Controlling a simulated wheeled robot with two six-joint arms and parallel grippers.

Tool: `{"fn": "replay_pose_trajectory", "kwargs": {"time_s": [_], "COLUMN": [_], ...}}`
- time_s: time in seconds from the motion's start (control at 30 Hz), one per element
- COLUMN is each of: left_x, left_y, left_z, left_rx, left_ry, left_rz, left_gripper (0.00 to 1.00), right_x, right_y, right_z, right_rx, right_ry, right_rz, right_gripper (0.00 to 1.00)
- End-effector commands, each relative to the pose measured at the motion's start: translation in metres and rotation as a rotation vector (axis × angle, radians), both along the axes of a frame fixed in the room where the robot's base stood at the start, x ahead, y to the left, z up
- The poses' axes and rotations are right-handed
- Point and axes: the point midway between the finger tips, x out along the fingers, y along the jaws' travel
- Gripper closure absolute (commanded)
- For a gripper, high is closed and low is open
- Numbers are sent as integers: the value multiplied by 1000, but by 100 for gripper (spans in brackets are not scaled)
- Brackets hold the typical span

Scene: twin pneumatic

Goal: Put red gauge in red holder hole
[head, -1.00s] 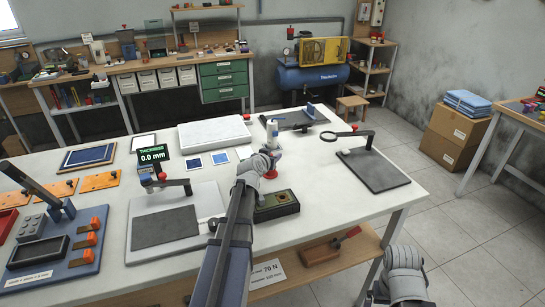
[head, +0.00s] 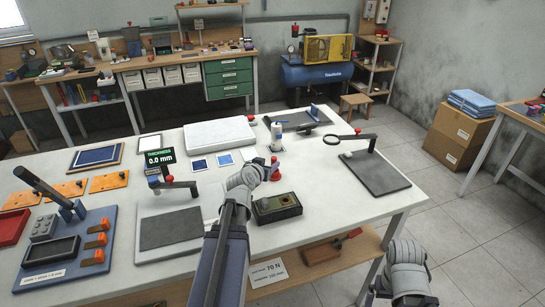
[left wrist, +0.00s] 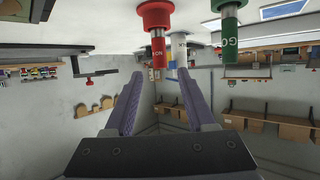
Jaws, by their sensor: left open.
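In the head view my left gripper (head: 270,171) is over the white table, behind a dark box (head: 277,207) with a round recess. It hides part of the gauges. I cannot make out a red holder hole.
A white bottle (head: 277,137) stands behind the gripper. A ring magnifier stand (head: 376,170) is at right, and a grey-padded plate (head: 170,228) with a thickness display (head: 160,157) at left. Free table lies right of the dark box.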

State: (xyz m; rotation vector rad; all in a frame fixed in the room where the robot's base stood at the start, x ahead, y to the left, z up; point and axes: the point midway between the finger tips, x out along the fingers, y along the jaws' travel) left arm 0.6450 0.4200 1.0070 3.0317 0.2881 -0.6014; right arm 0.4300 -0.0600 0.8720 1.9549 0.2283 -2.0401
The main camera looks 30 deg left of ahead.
Motion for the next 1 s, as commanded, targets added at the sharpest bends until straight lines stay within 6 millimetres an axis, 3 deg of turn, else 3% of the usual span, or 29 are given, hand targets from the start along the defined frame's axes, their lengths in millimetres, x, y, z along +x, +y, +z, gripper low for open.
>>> {"fn": "replay_pose_trajectory", "kwargs": {"time_s": [0.23, 1.0], "left_x": [-19, -20], "left_y": [-4, -4], "left_z": [8, 8], "left_rx": [0, 1], "left_ry": [1, 0], "left_rz": [0, 0], "left_gripper": [45, 45], "right_x": [0, 0], "right_y": [0, 0], "right_z": [8, 8], "right_rx": [0, 0], "right_ry": [0, 0], "right_rz": [0, 0], "right_gripper": [0, 0]}}
